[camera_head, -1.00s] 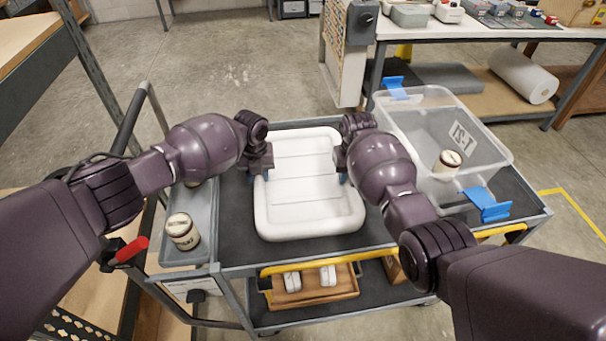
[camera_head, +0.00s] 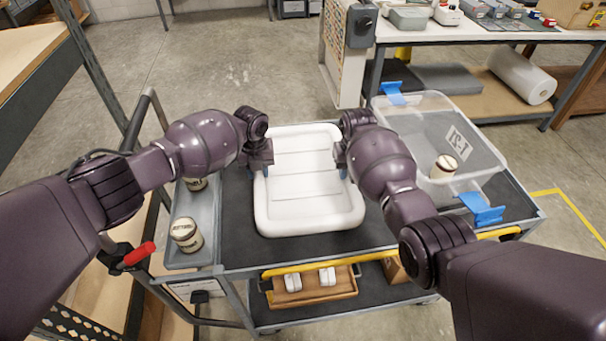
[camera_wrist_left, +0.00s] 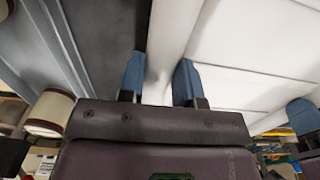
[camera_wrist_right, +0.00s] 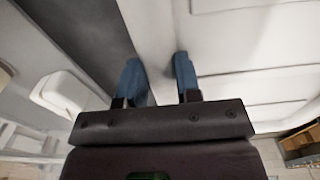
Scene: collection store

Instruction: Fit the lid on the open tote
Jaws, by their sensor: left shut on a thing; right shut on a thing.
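The white lid (camera_head: 305,190) is held level between my two grippers over the cart's dark top. My left gripper (camera_head: 263,172) is shut on the lid's left edge; in the left wrist view its blue fingers (camera_wrist_left: 160,82) stand either side of the white rim. My right gripper (camera_head: 345,172) is shut on the lid's right edge, and its blue fingers (camera_wrist_right: 160,80) pinch the rim in the right wrist view. The clear open tote (camera_head: 430,122), marked T-21, stands on the right of the cart with blue latches (camera_head: 482,209) swung out. A jar (camera_head: 443,167) shows inside it.
A grey side tray (camera_head: 180,257) on the cart's left holds jars (camera_head: 186,234). A yellow handle bar (camera_head: 310,266) runs along the front, above a shelf with a wooden tray (camera_head: 312,290). A white bench (camera_head: 480,28) stands behind the tote.

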